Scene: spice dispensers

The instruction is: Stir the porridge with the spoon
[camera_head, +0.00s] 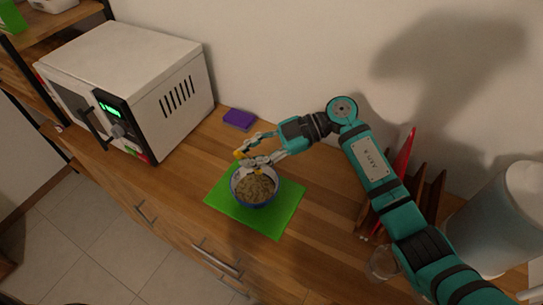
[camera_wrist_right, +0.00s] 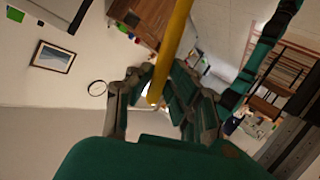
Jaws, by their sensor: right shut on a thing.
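A bowl with a blue rim (camera_head: 235,197) stands on a green mat (camera_head: 276,219) on the wooden counter. Tan, lumpy porridge (camera_head: 258,190) fills it. My right gripper (camera_head: 250,158) is over the back edge of the bowl. In the right wrist view my right gripper (camera_wrist_right: 155,88) is shut on a long yellow handle, which I take to be the spoon (camera_wrist_right: 174,45). In the head view only small yellow bits show at the fingers. The spoon's lower end is hidden, so I cannot tell whether it touches the porridge. My left gripper is not in view.
A white microwave (camera_head: 125,55) stands at the left of the counter. A purple block (camera_head: 239,119) lies behind the mat near the wall. A wooden rack with a red item (camera_head: 404,152), a glass (camera_head: 381,262) and a large pale container (camera_head: 505,220) are at the right.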

